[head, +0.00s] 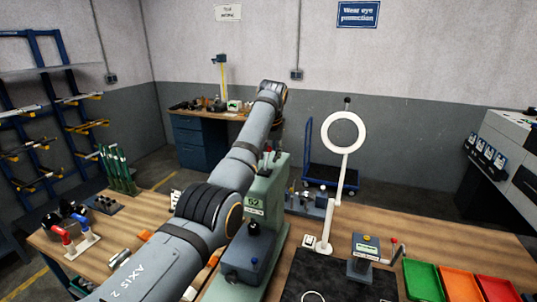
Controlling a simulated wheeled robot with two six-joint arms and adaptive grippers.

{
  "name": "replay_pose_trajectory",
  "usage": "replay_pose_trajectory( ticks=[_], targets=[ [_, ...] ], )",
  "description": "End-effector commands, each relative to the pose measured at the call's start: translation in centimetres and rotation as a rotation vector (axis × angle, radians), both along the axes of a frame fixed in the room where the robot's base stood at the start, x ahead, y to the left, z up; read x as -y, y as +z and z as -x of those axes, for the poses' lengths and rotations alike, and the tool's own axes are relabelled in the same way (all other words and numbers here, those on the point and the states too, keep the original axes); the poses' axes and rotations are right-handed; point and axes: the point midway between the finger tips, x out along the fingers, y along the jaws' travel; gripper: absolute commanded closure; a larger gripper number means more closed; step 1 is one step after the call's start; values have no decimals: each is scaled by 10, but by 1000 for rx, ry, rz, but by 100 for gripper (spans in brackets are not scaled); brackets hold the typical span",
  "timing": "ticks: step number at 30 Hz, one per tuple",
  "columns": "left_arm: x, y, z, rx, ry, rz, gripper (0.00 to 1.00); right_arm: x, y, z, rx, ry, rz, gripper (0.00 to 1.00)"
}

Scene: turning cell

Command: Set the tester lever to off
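The lever's setting marks are too small to read. My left arm crosses the picture from the lower left and rises past the green machine. My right gripper is not in view.
A green press-like machine (264,190) stands beside my arm. A white ring lamp (343,133) rises between it and the tester. Green (423,281), orange (461,284) and red (497,290) trays sit at the right. A black mat (320,273) lies in front.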

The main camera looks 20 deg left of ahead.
Motion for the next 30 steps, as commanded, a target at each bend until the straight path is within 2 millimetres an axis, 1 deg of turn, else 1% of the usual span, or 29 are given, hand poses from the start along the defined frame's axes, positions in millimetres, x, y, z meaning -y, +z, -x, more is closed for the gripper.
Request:
replay_pose_trajectory(
  ticks=[8,11,14,18,22,26,30],
  targets=[
    [0,0,0,0,0,0,58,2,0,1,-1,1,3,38],
    [1,8,2,2,0,0,58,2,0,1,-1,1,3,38],
    [4,26,8,5,-1,-1,58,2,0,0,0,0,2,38],
    [9,59,19,6,-1,-1,58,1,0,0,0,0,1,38],
    [14,86,29,3,0,0,58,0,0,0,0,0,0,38],
    [17,104,36,1,0,0,58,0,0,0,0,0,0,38],
    [18,111,39,0,0,0,58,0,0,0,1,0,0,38]
  ],
)
